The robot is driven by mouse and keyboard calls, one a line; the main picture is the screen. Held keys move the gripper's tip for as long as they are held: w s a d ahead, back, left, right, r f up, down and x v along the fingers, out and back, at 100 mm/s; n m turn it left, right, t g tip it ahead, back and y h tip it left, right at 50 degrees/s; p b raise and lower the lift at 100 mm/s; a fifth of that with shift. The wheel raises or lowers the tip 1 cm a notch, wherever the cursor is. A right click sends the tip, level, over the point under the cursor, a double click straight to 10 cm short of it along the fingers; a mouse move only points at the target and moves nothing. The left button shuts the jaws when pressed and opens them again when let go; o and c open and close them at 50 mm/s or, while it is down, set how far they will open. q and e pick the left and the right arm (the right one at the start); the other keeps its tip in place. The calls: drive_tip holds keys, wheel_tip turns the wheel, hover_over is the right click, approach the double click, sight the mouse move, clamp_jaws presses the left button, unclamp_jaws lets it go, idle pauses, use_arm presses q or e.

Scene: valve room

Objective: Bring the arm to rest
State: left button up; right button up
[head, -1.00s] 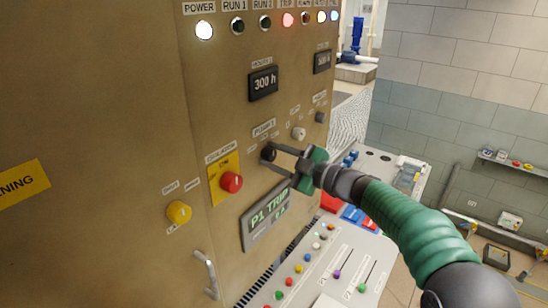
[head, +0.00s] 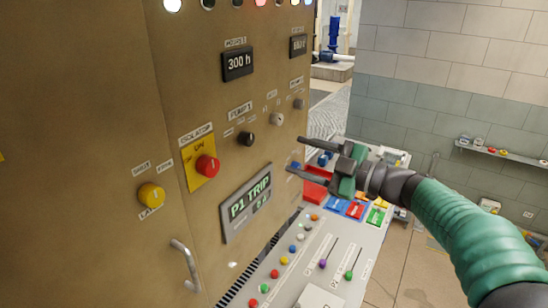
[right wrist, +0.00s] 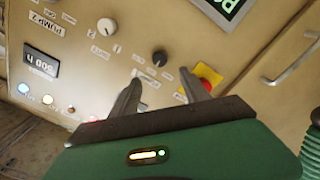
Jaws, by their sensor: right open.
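My right gripper (head: 304,158) is open and empty, in front of the brown control panel (head: 90,120) and to the right of its knobs. Its two dark fingers point left toward the panel, with a gap between them. In the right wrist view its fingers (right wrist: 162,97) are spread, with nothing between them. The black PUMP 1 knob (head: 247,140) stands clear of the fingers; it also shows in the right wrist view (right wrist: 160,59). My green right arm (head: 460,225) reaches in from the lower right. My left gripper is not in view.
The panel carries a red isolator knob (head: 207,166) on a yellow plate, a yellow knob (head: 151,195), a "P1 TRIP" display (head: 248,204) and a handle (head: 186,264). A sloping desk (head: 310,262) with buttons and levers lies below. A shelf (head: 505,152) is on the grey wall.

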drive_tip(key=v, duration=0.3)
drive_tip(key=shift+d, duration=0.25)
drive_tip(key=w+d+f+m+t+h+b, duration=0.2)
drive_tip(key=w+d+f+m+t+h, duration=0.25)
drive_tip(key=f+m+h, duration=0.4)
drive_tip(key=s+d+f+m+g+h+b, duration=0.1)
drive_tip(key=s+d+f+m+h, duration=0.2)
drive_tip(key=f, duration=0.4)
drive_tip(key=s+d+f+m+g+h, duration=0.1)
drive_tip(key=s+f+m+g+h, duration=0.2)
drive_tip(key=f, duration=0.5)
drive_tip(key=s+a+f+m+g, duration=0.1)
drive_tip(key=s+f+g, duration=0.3)
drive_tip(key=s+f, duration=0.5)
drive_tip(key=s+a+f+m+g+b, duration=0.1)
drive_tip(key=s+f+m+g, duration=0.3)
drive_tip(key=s+f, duration=0.5)
drive_tip(key=s, duration=0.5)
drive_tip(key=shift+s+a, duration=0.2)
drive_tip(key=shift+a, duration=0.05)
